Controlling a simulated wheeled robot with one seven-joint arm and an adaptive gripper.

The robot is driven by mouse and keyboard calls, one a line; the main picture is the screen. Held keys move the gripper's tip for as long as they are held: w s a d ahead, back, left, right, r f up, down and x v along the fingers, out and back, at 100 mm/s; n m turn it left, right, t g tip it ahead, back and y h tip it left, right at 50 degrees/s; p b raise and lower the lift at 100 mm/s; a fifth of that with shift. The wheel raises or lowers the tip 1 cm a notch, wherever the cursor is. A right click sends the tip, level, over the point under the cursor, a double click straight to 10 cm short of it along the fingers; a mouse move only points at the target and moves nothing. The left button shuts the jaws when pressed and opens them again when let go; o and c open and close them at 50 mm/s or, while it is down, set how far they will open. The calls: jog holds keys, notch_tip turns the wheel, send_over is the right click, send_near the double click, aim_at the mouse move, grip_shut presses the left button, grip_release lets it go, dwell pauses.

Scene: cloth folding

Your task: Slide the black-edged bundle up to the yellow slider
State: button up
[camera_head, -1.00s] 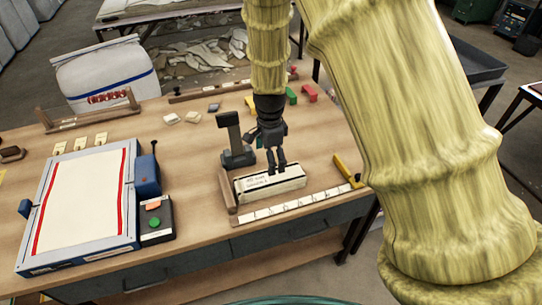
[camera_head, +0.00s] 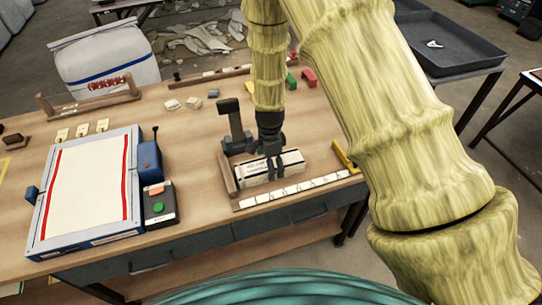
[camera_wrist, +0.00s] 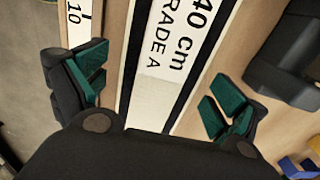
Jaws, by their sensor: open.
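The black-edged bundle (camera_head: 291,160) is a white block with dark edges, lying flat behind the scale strip (camera_head: 290,193). The wrist view shows its face (camera_wrist: 160,85), printed "40 cm" and "GRADE A". My gripper (camera_head: 274,173) is over the middle of the bundle. In the wrist view its open fingers (camera_wrist: 155,98) are on either side of the bundle with gaps between; contact with the table cannot be told. The yellow slider (camera_head: 344,157) stands at the right end of the strip, apart from the bundle. My arm passes close to it in the picture.
A wooden stop (camera_head: 228,174) stands at the bundle's left end. A dark upright stand (camera_head: 235,125) is close behind. A blue-framed press (camera_head: 90,185) and a box with a green button (camera_head: 160,205) are further left. Red and green blocks lie at the back.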

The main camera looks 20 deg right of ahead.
jog(key=shift+f, duration=0.4)
